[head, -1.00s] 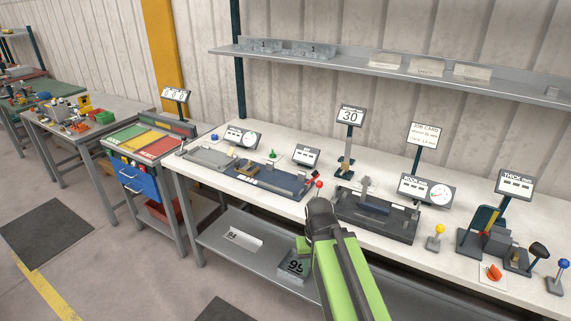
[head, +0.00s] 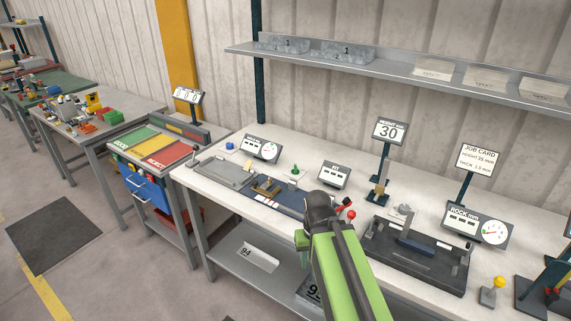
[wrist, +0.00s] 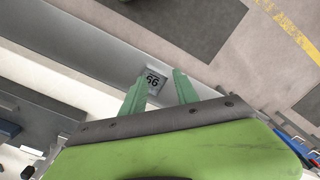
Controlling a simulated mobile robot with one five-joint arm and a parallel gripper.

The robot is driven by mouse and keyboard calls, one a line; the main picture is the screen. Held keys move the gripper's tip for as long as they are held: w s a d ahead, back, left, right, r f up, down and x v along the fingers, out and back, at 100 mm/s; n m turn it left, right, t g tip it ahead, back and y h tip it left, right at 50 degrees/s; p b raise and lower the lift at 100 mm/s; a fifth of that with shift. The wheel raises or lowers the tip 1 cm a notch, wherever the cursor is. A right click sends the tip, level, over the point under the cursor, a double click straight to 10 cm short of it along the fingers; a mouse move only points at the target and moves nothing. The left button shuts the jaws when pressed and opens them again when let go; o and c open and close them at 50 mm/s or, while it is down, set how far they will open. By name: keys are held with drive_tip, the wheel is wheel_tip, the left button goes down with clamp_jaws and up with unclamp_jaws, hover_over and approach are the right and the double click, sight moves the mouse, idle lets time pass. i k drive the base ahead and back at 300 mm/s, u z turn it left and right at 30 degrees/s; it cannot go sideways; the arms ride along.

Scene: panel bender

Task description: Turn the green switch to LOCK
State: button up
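The small green switch (head: 295,171) stands upright on the white bench, behind the blue-grey bending fixture (head: 290,198) and left of a small display sign (head: 334,175). Its label and exact position are too small to read. My gripper (wrist: 160,94) is open in the wrist view, its two green fingers apart with nothing between them. It points down past the bench front, above the lower shelf. In the head view my arm covers part of the fixture's right end, and the gripper is in front of the bench, apart from the switch.
A red-knobbed lever (head: 350,214) stands near my arm. A black fixture (head: 420,255) lies to the right. A blue knob (head: 230,146) and a dial sign (head: 261,149) are left of the switch. The lower shelf holds a plate marked 94 (head: 258,257). Floor is open at left.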

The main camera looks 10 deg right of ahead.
sight(295, 171)
drive_tip(key=u, duration=0.05)
drive_tip(key=i, duration=0.2)
drive_tip(key=z, duration=0.1)
drive_tip(key=k, duration=1.35)
drive_tip(key=z, duration=0.15)
drive_tip(key=i, duration=0.9)
drive_tip(key=u, duration=0.55)
drive_tip(key=i, duration=1.15)
drive_tip(key=u, duration=0.8)
